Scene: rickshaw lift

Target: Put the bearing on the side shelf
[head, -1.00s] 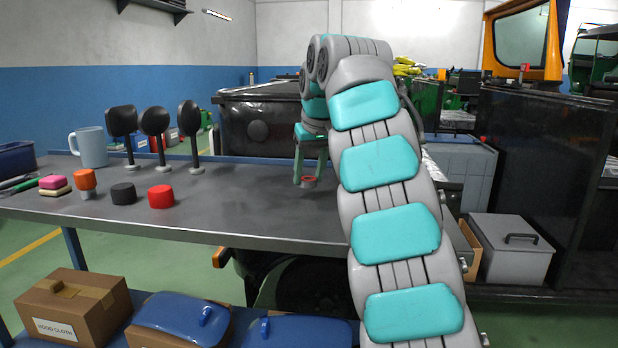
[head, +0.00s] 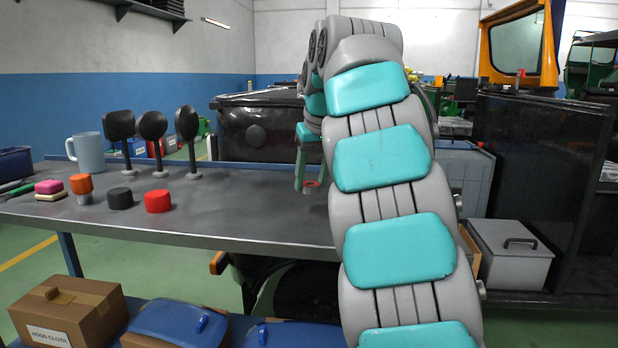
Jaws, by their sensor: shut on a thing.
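My gripper (head: 310,178) points down over the right part of the grey workbench (head: 240,216), partly hidden by my own arm. I cannot tell whether the piece touches the bench top. A dark wall shelf (head: 148,11) hangs at the upper left, holding dark flat items. I cannot tell for sure whether this is the side shelf.
On the bench's left stand a blue mug (head: 86,153), several black mirrors (head: 153,128), an orange-capped piece (head: 82,187), a black cap (head: 120,198) and a red cap (head: 158,201). Cartons (head: 67,312) and blue parts lie below. Bench between caps and gripper is clear.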

